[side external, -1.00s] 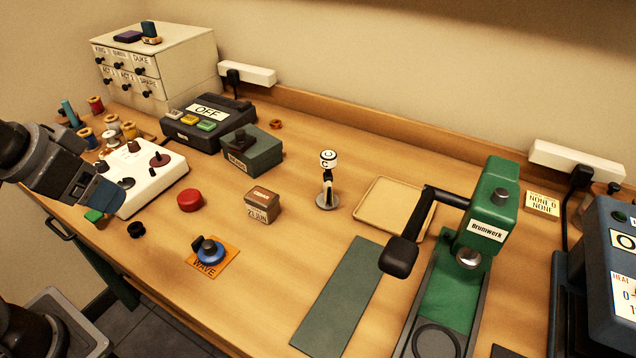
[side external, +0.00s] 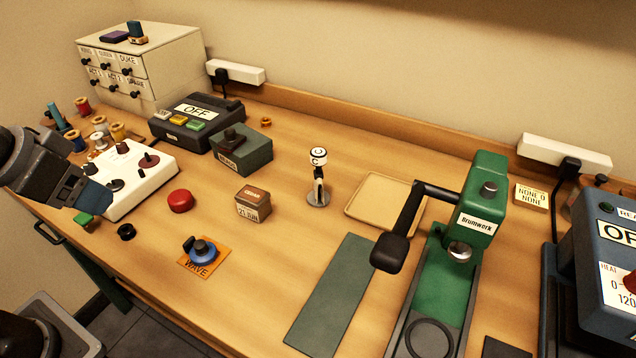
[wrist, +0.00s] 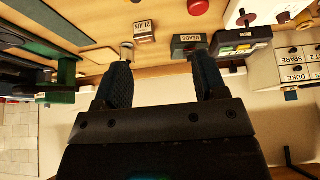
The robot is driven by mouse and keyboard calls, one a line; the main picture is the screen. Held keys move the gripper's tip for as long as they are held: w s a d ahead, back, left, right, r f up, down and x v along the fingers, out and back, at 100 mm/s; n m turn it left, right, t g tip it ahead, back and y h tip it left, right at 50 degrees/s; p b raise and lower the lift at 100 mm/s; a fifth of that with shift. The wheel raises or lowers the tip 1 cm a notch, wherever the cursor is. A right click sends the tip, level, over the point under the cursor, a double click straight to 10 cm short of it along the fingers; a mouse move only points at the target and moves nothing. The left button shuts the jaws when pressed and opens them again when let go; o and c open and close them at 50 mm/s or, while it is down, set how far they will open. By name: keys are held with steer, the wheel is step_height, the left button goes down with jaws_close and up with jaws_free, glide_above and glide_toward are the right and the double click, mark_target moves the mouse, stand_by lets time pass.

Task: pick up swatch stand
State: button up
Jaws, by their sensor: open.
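A small upright stand (side external: 318,180), which I take to be the swatch stand, is on the table near the middle. It has a white drum-like top with black marks, a thin black-and-white stem and a round grey base. My gripper (side external: 93,197) is far to its left, over the white control box's left front edge. In the wrist view my gripper (wrist: 158,62) has its two dark fingers spread, with nothing between them. The stand (wrist: 126,50) shows there just beyond the left fingertip, apart from it and partly hidden.
A date-stamp box (side external: 253,205) is left of the stand and a shallow tan tray (side external: 385,197) right of it. A green press (side external: 480,220) with a black lever (side external: 400,240) is further right. A green mat (side external: 330,295) lies in front. A red button (side external: 180,201) sits nearer my gripper.

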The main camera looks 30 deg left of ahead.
steer(key=w+d+r, duration=0.2)
steer(key=w+r, duration=0.2)
steer(key=w, duration=0.2)
steer(key=n+g, duration=0.1)
glide_above(319, 162)
steer(key=s, duration=0.3)
step_height(319, 162, down, 6)
steer(key=shift+y, duration=0.3)
steer(key=x, duration=1.3)
steer(key=shift+a+f, duration=0.1)
steer(key=shift+a, duration=0.05)
jaws_close()
